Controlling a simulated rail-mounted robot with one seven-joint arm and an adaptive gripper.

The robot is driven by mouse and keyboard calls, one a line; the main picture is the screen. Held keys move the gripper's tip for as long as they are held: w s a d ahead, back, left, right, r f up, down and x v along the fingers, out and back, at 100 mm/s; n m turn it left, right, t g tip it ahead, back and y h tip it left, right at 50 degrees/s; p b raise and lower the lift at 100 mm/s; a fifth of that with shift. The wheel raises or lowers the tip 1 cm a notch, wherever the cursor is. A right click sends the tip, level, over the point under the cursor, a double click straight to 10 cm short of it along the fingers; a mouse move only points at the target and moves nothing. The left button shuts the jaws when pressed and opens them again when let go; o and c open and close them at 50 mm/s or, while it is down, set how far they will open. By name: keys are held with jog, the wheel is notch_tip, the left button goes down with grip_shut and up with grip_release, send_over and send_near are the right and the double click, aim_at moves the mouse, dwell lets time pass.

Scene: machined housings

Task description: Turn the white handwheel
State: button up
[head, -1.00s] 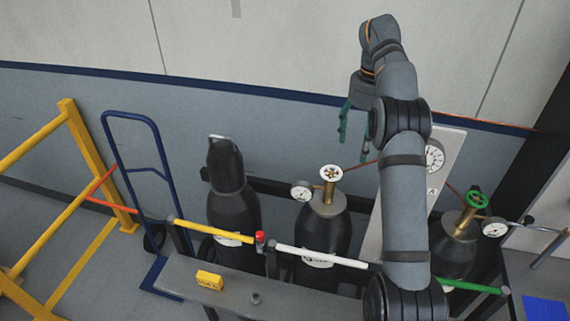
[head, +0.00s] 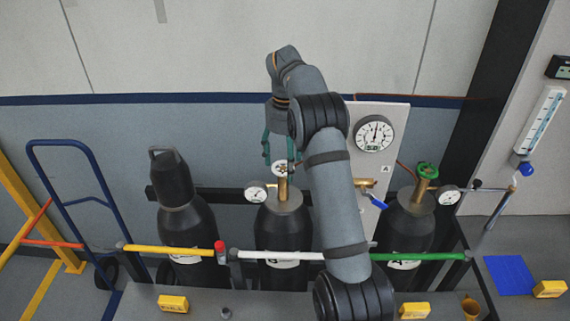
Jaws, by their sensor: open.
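The white handwheel (head: 281,168) sits on the brass valve of the middle black gas cylinder (head: 283,226). My gripper (head: 279,155), with teal fingers, points down at the handwheel. Its fingers are apart, one towards each side of the wheel in the picture. The fingers overlap the wheel's edges, and I cannot tell whether they touch it or are still above or behind it. My arm hides part of the area to the right of the middle cylinder.
A gauge (head: 255,193) sits just left of the valve. A green handwheel (head: 428,170) tops the right cylinder. A panel with a large dial (head: 373,133) and a blue-handled valve (head: 378,201) stands behind. A white bar (head: 280,255) crosses in front. A blue hand truck (head: 62,146) stands left.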

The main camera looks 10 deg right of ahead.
jog(key=shift+a, duration=0.3)
jog(key=shift+d+f, duration=0.1)
jog(key=c, duration=1)
jog(key=shift+c, duration=0.5)
